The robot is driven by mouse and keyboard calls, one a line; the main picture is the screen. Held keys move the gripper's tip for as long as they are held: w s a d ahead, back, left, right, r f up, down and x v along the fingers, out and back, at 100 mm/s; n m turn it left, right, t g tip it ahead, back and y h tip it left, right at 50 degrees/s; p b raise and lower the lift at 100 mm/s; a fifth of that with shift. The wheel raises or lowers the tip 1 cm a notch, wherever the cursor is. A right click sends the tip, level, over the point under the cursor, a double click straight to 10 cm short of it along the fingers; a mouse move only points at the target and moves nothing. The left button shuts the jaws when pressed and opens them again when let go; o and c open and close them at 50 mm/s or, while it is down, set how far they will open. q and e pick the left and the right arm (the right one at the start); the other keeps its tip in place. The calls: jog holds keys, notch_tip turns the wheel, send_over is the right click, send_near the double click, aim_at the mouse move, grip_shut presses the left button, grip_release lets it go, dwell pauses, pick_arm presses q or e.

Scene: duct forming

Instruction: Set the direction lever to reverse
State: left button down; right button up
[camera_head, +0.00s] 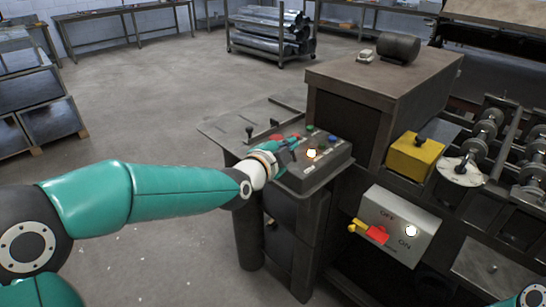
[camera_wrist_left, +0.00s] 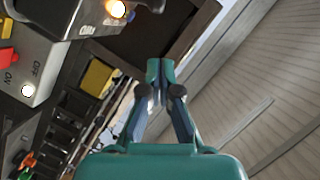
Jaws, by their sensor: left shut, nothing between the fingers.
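The console (camera_head: 318,168) carries coloured buttons and a lit lamp (camera_head: 311,153). My left gripper (camera_head: 290,143) is over the left part of the console, right of the knob, hiding some of the panel. In the left wrist view its fingers (camera_wrist_left: 160,68) are shut together with nothing between them. The lit lamp shows at the top (camera_wrist_left: 117,8).
A grey switch box (camera_head: 400,225) with ON and OFF marks and a red handle (camera_head: 374,233) is on the machine front. A brown housing (camera_head: 385,80) rises behind the console. A yellow block (camera_head: 413,156) and rollers (camera_head: 487,130) are at right. Open floor lies left.

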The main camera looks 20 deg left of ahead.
pick_arm(q)
jog(key=b+v, duration=0.1)
jog(key=v, duration=0.6)
jog(key=shift+s+a, duration=0.2)
jog(key=shift+s, duration=0.2)
pick_arm(e)
jog(key=shift+x, duration=0.8)
jog(key=shift+d, duration=0.15)
pick_arm(q)
jog(key=shift+a, duration=0.1)
